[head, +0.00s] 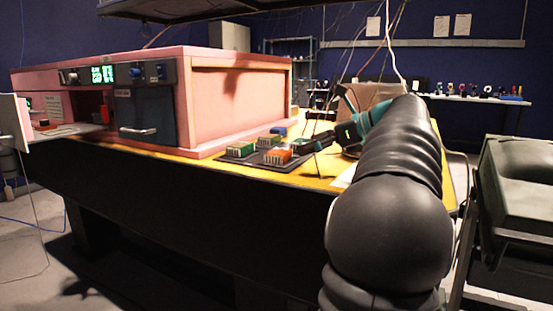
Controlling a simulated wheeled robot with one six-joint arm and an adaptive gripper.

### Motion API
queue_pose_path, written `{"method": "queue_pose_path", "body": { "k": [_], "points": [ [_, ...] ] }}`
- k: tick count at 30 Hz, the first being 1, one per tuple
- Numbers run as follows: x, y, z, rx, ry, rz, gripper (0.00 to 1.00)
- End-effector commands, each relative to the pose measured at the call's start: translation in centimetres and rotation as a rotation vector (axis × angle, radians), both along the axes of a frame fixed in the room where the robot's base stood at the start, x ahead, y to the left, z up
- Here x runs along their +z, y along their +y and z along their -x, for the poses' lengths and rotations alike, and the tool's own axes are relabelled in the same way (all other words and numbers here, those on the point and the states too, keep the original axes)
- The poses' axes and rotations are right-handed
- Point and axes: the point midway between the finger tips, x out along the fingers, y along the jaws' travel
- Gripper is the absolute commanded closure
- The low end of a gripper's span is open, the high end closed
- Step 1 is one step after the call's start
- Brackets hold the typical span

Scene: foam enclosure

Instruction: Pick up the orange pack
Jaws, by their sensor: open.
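The orange pack (278,156) sits at the near edge of a dark tray (257,163) on the yellow table top. Green packs (240,149) and a blue pack (278,131) stand close to it. My gripper (316,129) is to the right of the packs and a little higher in the picture, with its dark fingers spread apart. It looks empty and apart from the orange pack. The teal wrist is behind the fingers, and my black-sleeved arm hides part of the table at right.
A large pink foam enclosure (235,100) with a dark control panel and a green display stands left of the packs. A tan box (375,95) is behind my wrist. A dark green case (518,185) stands at right. Thin cables hang above the table.

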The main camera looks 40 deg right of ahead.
Motion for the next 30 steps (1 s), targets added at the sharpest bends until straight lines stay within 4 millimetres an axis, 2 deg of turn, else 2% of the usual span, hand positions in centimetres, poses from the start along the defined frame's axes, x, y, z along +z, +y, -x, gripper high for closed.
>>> {"method": "queue_pose_path", "body": {
  "k": [3,11,21,30],
  "points": [
    [-0.6,0.7,-1.4,0.001,0.0,0.0,0.0],
    [-1.2,1.4,-2.8,0.004,0.0,-0.001,0.0],
    [-2.6,3.0,-6.6,0.005,0.001,0.0,0.0],
    [-2.7,3.2,-6.9,0.004,0.001,0.001,0.0]
  ]
}}
